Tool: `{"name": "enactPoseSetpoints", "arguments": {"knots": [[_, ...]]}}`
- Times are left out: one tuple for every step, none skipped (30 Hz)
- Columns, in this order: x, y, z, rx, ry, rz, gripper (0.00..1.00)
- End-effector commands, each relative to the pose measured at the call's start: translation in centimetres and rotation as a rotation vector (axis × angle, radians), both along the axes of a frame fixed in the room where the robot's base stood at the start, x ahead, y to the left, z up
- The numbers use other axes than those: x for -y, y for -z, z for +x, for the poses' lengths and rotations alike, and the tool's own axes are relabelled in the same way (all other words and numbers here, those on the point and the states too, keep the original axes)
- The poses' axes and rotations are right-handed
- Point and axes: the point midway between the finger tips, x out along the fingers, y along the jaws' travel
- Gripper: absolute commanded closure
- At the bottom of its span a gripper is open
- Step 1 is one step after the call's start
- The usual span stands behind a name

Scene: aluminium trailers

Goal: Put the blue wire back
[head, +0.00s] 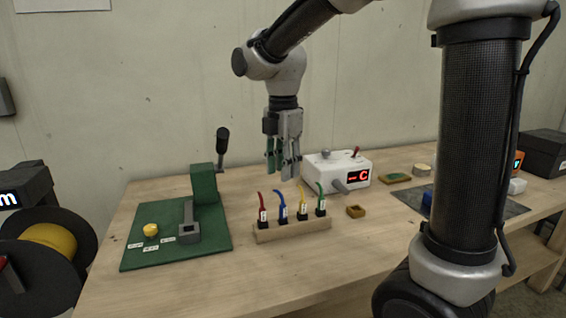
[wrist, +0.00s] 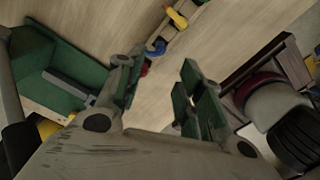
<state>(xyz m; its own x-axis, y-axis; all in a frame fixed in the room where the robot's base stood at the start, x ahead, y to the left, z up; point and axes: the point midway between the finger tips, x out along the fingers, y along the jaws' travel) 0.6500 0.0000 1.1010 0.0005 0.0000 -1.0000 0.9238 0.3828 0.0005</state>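The blue wire (head: 282,206) stands upright in a black, white-labelled plug on the wooden rack (head: 292,231), between the red wire (head: 264,205) and the yellow wire (head: 302,200). A green wire (head: 320,197) stands at the rack's right end. My gripper (head: 283,168) hangs above and behind the rack, with its green-padded fingers pointing down and apart, and nothing shows between them. In the wrist view, the blue wire (wrist: 156,47) shows beyond the left finger of my gripper (wrist: 160,82), with the yellow wire (wrist: 176,18) above it. The red wire is partly hidden by that finger.
A green board (head: 150,258) with a grey fixture and yellow knob lies left of the rack. A white box (head: 322,163) with a red "C" display stands behind to the right. A small wooden block (head: 356,211) lies right of the rack. The front tabletop is clear.

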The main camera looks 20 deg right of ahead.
Motion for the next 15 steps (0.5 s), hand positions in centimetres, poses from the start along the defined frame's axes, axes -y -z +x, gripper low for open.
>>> {"name": "enactPoseSetpoints", "arguments": {"knots": [[0.0, -0.5, 0.0, 0.001, 0.000, 0.000, 0.63], [0.0, -0.7, 0.0, 0.000, 0.000, 0.000, 0.63], [0.0, -0.9, 0.0, 0.000, 0.000, 0.000, 0.63], [0.0, -1.0, 0.0, 0.000, 0.000, 0.000, 0.63], [0.0, -1.0, 0.0, 0.000, 0.000, 0.000, 0.63], [0.0, -1.1, 0.0, 0.001, 0.002, 0.000, 0.63], [0.2, -1.2, -0.1, 0.002, 0.010, 0.001, 0.63], [0.4, -1.3, -0.3, 0.006, 0.029, 0.002, 0.63], [0.9, -1.6, -0.7, 0.015, 0.073, 0.006, 0.63], [1.5, -1.9, -1.2, 0.025, 0.125, 0.011, 0.63], [2.3, -2.2, -1.8, 0.036, 0.192, 0.017, 0.63], [3.6, -2.7, -2.9, 0.057, 0.306, 0.029, 0.63], [4.6, -3.1, -3.8, 0.075, 0.408, 0.041, 0.63], [5.7, -3.4, -4.9, 0.093, 0.519, 0.055, 0.63], [7.2, -3.8, -6.6, 0.118, 0.679, 0.077, 0.63]]}}
